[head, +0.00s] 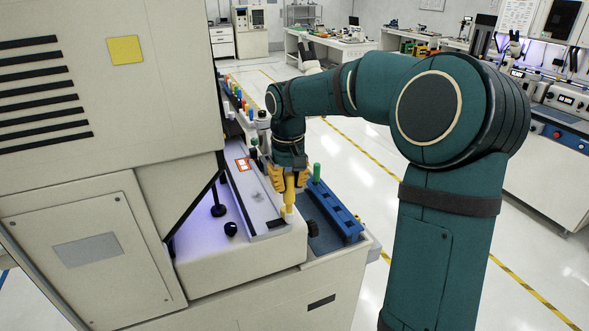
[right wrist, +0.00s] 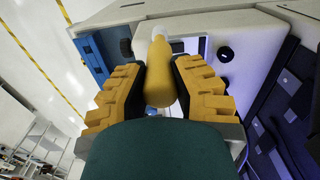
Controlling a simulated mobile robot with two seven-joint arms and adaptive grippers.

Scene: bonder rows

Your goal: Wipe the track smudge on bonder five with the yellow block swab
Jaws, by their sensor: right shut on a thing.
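My right gripper (head: 290,180) is shut on the yellow block swab (head: 289,196), whose pale tip points down. In the right wrist view the swab (right wrist: 160,78) sits between the two yellow fingers of the gripper (right wrist: 160,88). The swab is over the right edge of the bonder's grey track plate (head: 243,181); whether its tip touches anything I cannot tell. A grey smudge (head: 257,197) shows on the plate, left of the swab and apart from it. My left gripper is not in view.
A blue rack (head: 335,212) with a green swab (head: 317,172) stands right of my gripper, on the bonder's side shelf. The tall cream bonder housing (head: 100,180) fills the left. Black knobs (head: 231,229) stick up near the track. Open floor lies to the right.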

